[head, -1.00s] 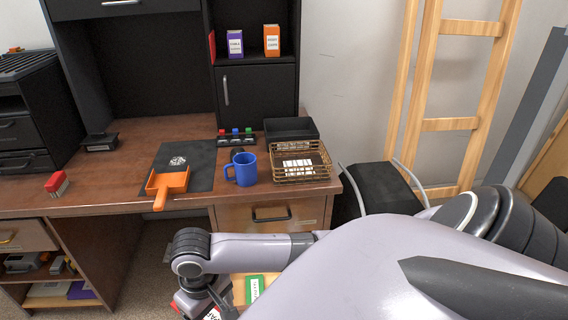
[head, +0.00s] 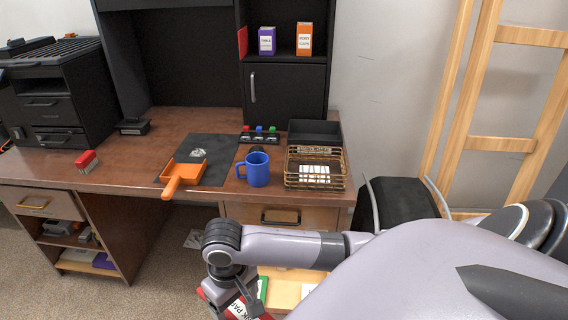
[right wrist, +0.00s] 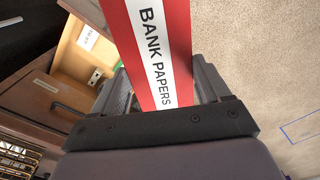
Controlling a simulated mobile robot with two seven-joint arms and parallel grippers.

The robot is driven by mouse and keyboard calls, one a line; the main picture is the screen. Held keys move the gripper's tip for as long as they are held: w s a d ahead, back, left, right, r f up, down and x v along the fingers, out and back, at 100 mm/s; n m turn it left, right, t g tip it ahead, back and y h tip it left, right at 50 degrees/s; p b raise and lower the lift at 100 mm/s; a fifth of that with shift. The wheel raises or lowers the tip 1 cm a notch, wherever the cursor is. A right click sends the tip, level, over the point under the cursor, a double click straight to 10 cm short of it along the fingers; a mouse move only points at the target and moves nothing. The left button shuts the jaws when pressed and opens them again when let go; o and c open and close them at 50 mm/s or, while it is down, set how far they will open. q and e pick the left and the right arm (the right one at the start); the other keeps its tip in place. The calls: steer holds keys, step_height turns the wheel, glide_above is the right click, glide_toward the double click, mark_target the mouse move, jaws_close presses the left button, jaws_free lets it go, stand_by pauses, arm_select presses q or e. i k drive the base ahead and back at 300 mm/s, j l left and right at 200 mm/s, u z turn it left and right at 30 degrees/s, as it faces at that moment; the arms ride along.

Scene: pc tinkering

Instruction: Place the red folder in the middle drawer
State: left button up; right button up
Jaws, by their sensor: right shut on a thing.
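The red folder (right wrist: 150,50) has a white strip reading "BANK PAPERS". My right gripper (right wrist: 162,85) is shut on it, one finger on each side. In the head view the folder (head: 244,306) shows only in part at the bottom edge, tilted below my right arm. An open drawer (head: 284,292) of light wood sticks out below the closed top drawer (head: 283,216) on the desk's right side. In the right wrist view the open drawer (right wrist: 72,62) is left of the folder, apart from it. My arm hides much of the drawer. My left gripper is out of view.
A green folder (head: 262,288) is at the open drawer's left side. On the desk (head: 130,165) are a blue mug (head: 257,170), a wire tray (head: 330,180) and an orange dustpan (head: 182,176). A black bin (head: 398,200) stands right of the desk.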

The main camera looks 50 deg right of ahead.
mark_target(286, 301)
steer(key=l+u, duration=0.1)
steer(key=l, duration=0.4)
steer(key=k+l, duration=0.1)
steer(key=l, duration=0.4)
steer(key=l+u, duration=0.15)
steer(key=l, duration=0.4)
steer(key=k, duration=0.05)
